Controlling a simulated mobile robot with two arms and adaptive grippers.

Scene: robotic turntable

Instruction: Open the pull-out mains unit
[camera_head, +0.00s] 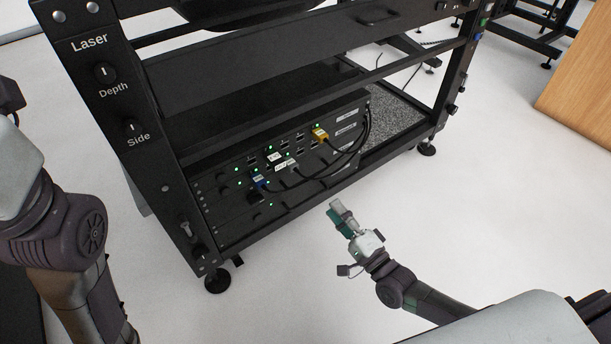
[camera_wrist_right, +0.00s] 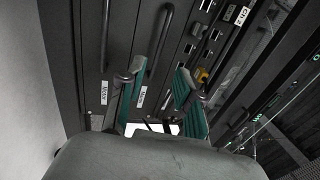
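A stack of black rack units (camera_head: 225,197) sits low in the black frame in the head view. Their fronts carry green lights, handles and small white labels. Two dark bar handles, a left one (camera_wrist_right: 105,38) and a right one (camera_wrist_right: 163,45), show in the right wrist view near white labels (camera_wrist_right: 141,97), too small to read surely. I cannot tell which unit is the mains unit; none looks pulled out. My right gripper (camera_head: 342,219) is open and empty in front of the stack; its green-padded fingers (camera_wrist_right: 160,74) stand apart.
Cables with yellow (camera_head: 320,134) and blue (camera_head: 260,183) plugs hang across the unit fronts. The frame's left post (camera_head: 130,125) bears knobs, and its foot (camera_head: 217,280) stands on the floor. White floor is free in front. A wooden block (camera_head: 580,85) stands at right.

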